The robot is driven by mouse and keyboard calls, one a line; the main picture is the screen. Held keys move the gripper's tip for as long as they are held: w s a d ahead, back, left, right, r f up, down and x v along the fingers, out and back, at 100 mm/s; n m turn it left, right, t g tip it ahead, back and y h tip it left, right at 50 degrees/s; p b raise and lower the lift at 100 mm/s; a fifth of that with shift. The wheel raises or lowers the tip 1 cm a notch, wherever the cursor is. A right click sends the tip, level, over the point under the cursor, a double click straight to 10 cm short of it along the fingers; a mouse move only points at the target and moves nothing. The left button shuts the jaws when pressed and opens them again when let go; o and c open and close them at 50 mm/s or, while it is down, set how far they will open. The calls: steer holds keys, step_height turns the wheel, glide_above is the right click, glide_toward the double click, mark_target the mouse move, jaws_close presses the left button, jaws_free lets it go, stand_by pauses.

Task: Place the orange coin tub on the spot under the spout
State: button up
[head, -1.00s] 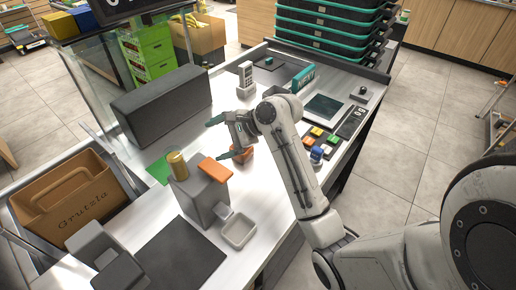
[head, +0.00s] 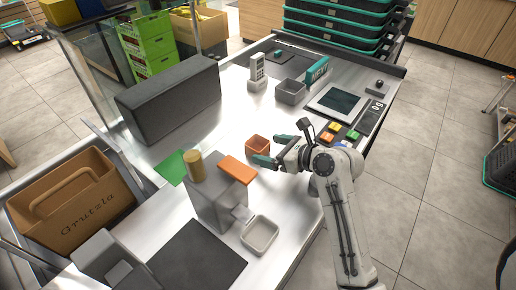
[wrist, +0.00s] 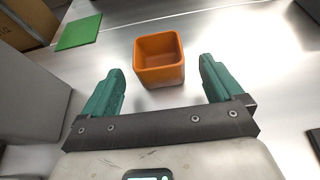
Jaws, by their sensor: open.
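The orange coin tub (head: 257,145), a small open square box, stands upright on the white counter. My gripper (head: 272,149) is open just to its right, fingers pointing at it. In the wrist view the tub (wrist: 160,75) sits just beyond and between the green fingertips (wrist: 161,82), apart from both, and looks empty. A grey dispenser box (head: 216,205) stands nearer me, with a gold cylinder and an orange slab on top. A small grey spout-like part (head: 240,213) juts from its right side beside a shallow pale tray (head: 262,247).
A green square (head: 171,167) lies left of the tub; a long dark grey box (head: 172,98) stands behind. A grey bin (head: 291,91), card reader (head: 257,70) and coloured buttons (head: 337,131) are farther back. Counter around the tub is clear.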

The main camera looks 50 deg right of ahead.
mark_target(265, 148)
steer(key=shift+x, duration=2.65)
steer(key=shift+a, duration=0.1)
steer(key=shift+c, duration=0.4)
steer(key=c, duration=1.1)
steer(key=shift+o, duration=0.2)
steer(key=shift+r, duration=0.15)
